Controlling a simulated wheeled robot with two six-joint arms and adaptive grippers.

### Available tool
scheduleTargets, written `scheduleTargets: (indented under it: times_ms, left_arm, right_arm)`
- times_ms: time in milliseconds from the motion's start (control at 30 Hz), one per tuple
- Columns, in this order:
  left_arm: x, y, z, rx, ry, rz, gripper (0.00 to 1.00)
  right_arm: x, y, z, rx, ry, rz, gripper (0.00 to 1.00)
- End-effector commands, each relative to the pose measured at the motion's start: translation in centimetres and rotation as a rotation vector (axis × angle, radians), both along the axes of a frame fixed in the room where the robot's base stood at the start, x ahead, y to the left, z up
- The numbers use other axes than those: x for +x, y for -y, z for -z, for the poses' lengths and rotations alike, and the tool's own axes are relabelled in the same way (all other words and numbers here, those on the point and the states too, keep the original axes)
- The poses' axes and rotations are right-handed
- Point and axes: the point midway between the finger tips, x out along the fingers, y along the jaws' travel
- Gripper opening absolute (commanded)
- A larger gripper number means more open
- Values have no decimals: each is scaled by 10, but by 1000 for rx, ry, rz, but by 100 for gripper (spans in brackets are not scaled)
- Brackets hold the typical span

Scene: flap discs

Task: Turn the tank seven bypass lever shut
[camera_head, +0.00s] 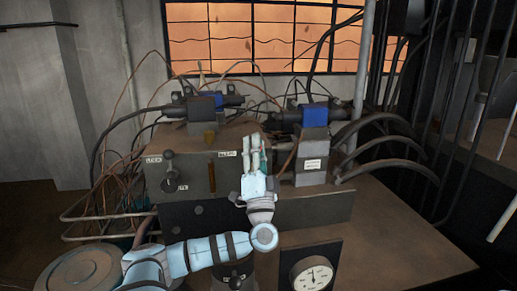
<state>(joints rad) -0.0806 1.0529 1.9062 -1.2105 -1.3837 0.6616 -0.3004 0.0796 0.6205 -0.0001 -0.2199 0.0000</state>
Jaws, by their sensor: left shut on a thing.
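My left gripper (256,158) reaches up from below at the right part of the grey control box (232,182). It is shut on a small teal-green handle (263,160), seemingly a lever, of which only a sliver shows beside the fingers. The lever's pivot and exact angle are hidden behind the gripper. A small label (226,154) sits just left of the fingers, too small to read. My right gripper is not in view.
Two valves with blue blocks (314,116) stand on and behind the box amid loose cables. Thick dark hoses (375,150) curve at the right. A round gauge (312,274) is at the bottom. The brown bench top (390,220) is bare at the right.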

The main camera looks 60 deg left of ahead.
Motion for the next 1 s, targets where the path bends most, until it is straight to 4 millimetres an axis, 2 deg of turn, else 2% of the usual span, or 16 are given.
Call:
scheduleTargets:
  times_ms: [267, 300, 400, 767, 867, 900, 1000]
  left_arm:
    - [0, 0, -1, 2, 1, 1, 0]
    - [0, 0, -1, 2, 1, 1, 31]
    - [0, 0, -1, 2, 0, 1, 46]
    - [-2, 3, 3, 0, -2, 1, 46]
    - [-7, 14, 15, -3, -3, 2, 46]
    - [-11, 21, 22, -5, -2, 2, 46]
    - [-25, 49, 21, -5, 1, 6, 46]
  right_arm:
    - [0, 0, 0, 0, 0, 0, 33]
    - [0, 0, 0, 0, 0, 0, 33]
    - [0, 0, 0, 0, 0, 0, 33]
    - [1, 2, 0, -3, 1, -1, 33]
    - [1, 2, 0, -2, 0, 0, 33]
    - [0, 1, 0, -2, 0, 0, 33]
    - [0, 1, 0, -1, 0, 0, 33]
